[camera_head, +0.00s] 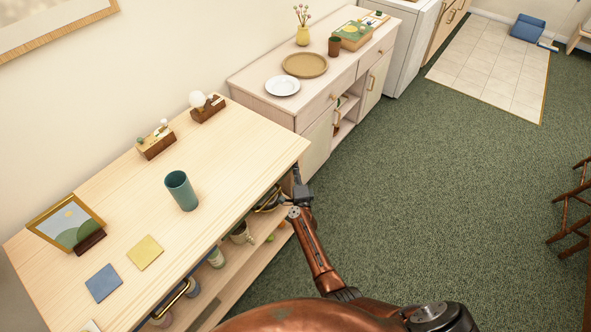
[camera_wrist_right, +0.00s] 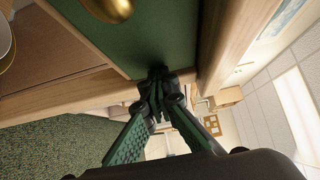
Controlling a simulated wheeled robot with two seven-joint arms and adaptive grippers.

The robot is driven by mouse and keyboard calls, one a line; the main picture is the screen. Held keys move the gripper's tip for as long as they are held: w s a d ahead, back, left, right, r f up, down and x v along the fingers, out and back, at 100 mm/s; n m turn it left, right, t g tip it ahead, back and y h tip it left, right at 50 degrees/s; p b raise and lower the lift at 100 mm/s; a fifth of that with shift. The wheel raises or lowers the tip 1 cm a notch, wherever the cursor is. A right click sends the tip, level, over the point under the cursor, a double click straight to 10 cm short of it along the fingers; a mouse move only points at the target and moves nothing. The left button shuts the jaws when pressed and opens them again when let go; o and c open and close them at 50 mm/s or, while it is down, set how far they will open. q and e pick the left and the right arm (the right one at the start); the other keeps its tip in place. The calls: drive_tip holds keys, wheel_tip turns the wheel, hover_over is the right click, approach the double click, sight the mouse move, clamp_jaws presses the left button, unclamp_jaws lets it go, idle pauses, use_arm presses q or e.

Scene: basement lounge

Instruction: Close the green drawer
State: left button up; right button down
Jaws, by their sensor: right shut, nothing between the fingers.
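The green drawer front (camera_wrist_right: 162,38) fills the upper middle of the right wrist view, with a brass handle (camera_wrist_right: 108,8) cut off by the top edge. My right gripper (camera_wrist_right: 157,82) is shut and empty, its fingertips at the edge of the green front; I cannot tell whether they press on it. In the head view my right gripper (camera_head: 298,196) is at the front right corner of the wooden console table (camera_head: 225,150). The green front hardly shows there, hidden under the tabletop, so I cannot tell how far open it is. My left gripper is not in view.
A teal cup (camera_head: 181,190), a picture frame (camera_head: 66,224) and coasters stand or lie on the table. Cups sit on its lower shelf (camera_head: 235,272). A pale sideboard (camera_head: 310,90) stands beyond. The green carpet (camera_head: 430,190) to the right is clear up to a wooden chair (camera_head: 572,215).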

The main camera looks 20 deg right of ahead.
drive_tip(key=shift+w+a+r, duration=0.1)
drive_tip(key=shift+a+r, duration=0.1)
drive_tip(key=shift+a, duration=0.1)
drive_tip(key=d+p+v, duration=0.3)
drive_tip(key=p+v, duration=0.1)
drive_tip(key=v, duration=0.9)
drive_tip(key=shift+s+d+f, duration=0.15)
drive_tip(key=shift+s+d, duration=0.05)
drive_tip(key=shift+s, duration=0.15)
